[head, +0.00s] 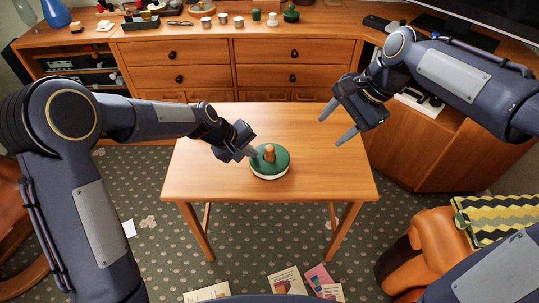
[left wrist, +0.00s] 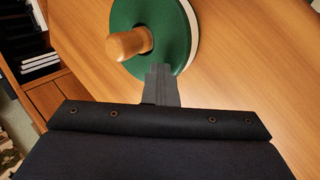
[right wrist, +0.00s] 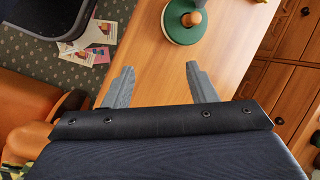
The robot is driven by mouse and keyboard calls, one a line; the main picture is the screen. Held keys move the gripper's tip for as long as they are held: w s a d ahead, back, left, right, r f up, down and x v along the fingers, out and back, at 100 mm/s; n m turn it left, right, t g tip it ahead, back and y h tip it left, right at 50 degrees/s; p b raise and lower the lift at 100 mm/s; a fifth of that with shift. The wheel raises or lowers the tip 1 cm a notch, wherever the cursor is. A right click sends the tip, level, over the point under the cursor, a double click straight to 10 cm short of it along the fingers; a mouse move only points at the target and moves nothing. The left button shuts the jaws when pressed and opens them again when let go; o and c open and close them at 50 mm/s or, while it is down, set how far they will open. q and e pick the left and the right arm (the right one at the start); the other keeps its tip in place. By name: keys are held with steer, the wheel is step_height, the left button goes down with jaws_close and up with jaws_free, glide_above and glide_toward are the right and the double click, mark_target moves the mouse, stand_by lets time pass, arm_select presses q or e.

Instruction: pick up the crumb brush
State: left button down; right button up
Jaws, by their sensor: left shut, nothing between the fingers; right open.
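The crumb brush, a round green disc with a pale rim and an upright wooden knob (head: 270,152), sits on the small wooden table (head: 215,180). It also shows in the left wrist view (left wrist: 172,25) and the right wrist view (right wrist: 183,27). My left gripper (head: 254,155) is shut and empty, its fingertips at the left edge of the disc, beside the knob. In the left wrist view the tips overlap the green rim; I cannot tell whether they touch it. My right gripper (head: 331,130) is open and empty above the table's right side, apart from the brush.
The rest of the tabletop is clear. Behind it stands a wooden cabinet (head: 210,53) with cups and ornaments on top. An orange armchair (head: 432,245) is at the lower right. Papers (head: 290,280) lie on the patterned carpet in front.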

mark_target(272, 147)
steer(key=w+a+f+m, duration=0.1)
steer(key=w+a+f, duration=0.2)
steer(key=a+f, duration=0.1)
steer(key=w+a+f+m+g, duration=0.1)
steer(key=w+a+f+m, duration=0.1)
steer(key=a+f, duration=0.2)
steer(key=w+a+f+m+g, duration=0.1)
steer(key=w+a+f, duration=0.2)
steer(key=a+f, duration=0.1)
steer(key=shift+w+a+m, duration=0.25)
steer(key=shift+w+m, duration=0.05)
steer(key=shift+m, duration=0.1)
steer(key=shift+d+x, duration=0.15)
steer(key=shift+x, duration=1.35)
steer(key=shift+d+x, duration=0.1)
steer(key=shift+x, duration=1.4)
steer(key=shift+s+f, duration=0.1)
steer(key=shift+s, duration=0.1)
steer(key=shift+c, duration=0.4)
steer(key=c, duration=1)
